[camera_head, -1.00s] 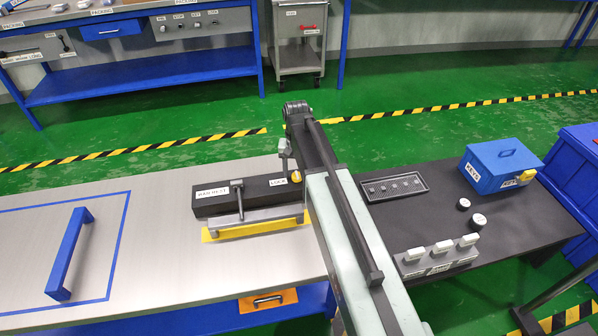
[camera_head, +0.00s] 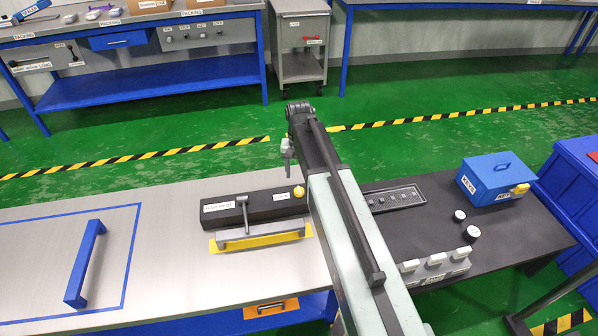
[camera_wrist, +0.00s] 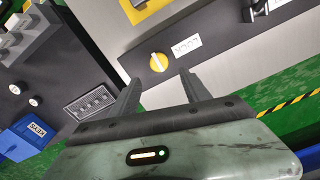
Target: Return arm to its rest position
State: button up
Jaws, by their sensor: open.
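My arm stretches forward from the bottom of the head view, over the gap between the steel bench and the dark table. In the head view only a grey part of my gripper (camera_head: 287,148) shows beside the arm's far end; the arm hides the rest. In the wrist view, my gripper (camera_wrist: 160,77) has its two fingers apart with nothing between them. The knob also shows in the head view (camera_head: 298,192). The fingers appear clear of it.
The steel bench (camera_head: 190,270) carries a blue handle (camera_head: 86,262). The dark table (camera_head: 420,225) holds a blue keys box (camera_head: 497,178), a slotted tray (camera_head: 400,196), two small round pieces and white switches. Blue bins (camera_head: 570,190) stand at right. Green floor lies behind.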

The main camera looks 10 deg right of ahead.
jog(key=shift+f, duration=0.1)
jog(key=shift+s+d, duration=0.1)
jog(key=shift+s, duration=0.2)
jog(key=s+n, duration=0.3)
jog(key=s, duration=1.2)
notch_tip(320, 180, up, 14)
jog(key=w+p, duration=0.1)
jog(key=p, duration=1.2)
jog(key=shift+d+p, duration=0.25)
jog(key=shift+p, duration=0.15)
